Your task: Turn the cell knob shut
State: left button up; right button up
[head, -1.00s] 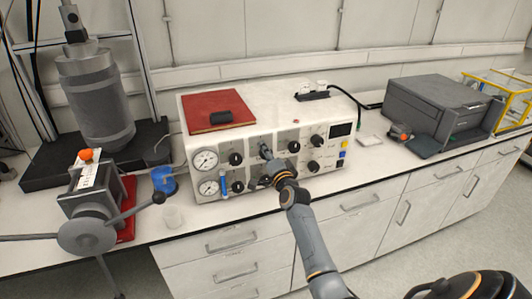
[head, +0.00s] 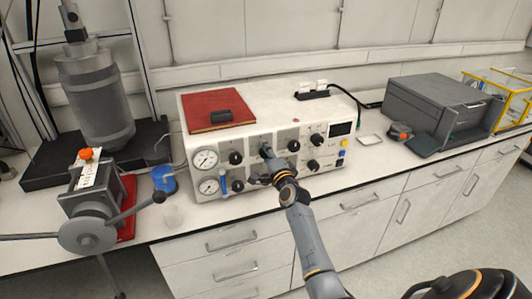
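The white control unit (head: 345,177) stands on the bench with a front panel of black knobs and two round gauges. My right gripper (head: 261,166) is at the middle of this panel. Its fingers look spread apart, one higher and one lower, close against the panel. The panel knobs at that spot are hidden behind the fingers, so I cannot tell which knob is the cell knob or whether a finger touches one. Visible knobs are an upper left one (head: 236,158), a lower left one (head: 238,186) and an upper middle one (head: 294,146). My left gripper is not in view.
A grey reactor vessel (head: 95,100) and a clamp-like device with a long handle (head: 88,235) stand at left. A dark grey box (head: 435,105) stands at right.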

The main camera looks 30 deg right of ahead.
jog(key=o, duration=0.4)
jog(key=v, duration=1.2)
jog(key=shift+d, duration=0.1)
jog(key=shift+f, duration=0.1)
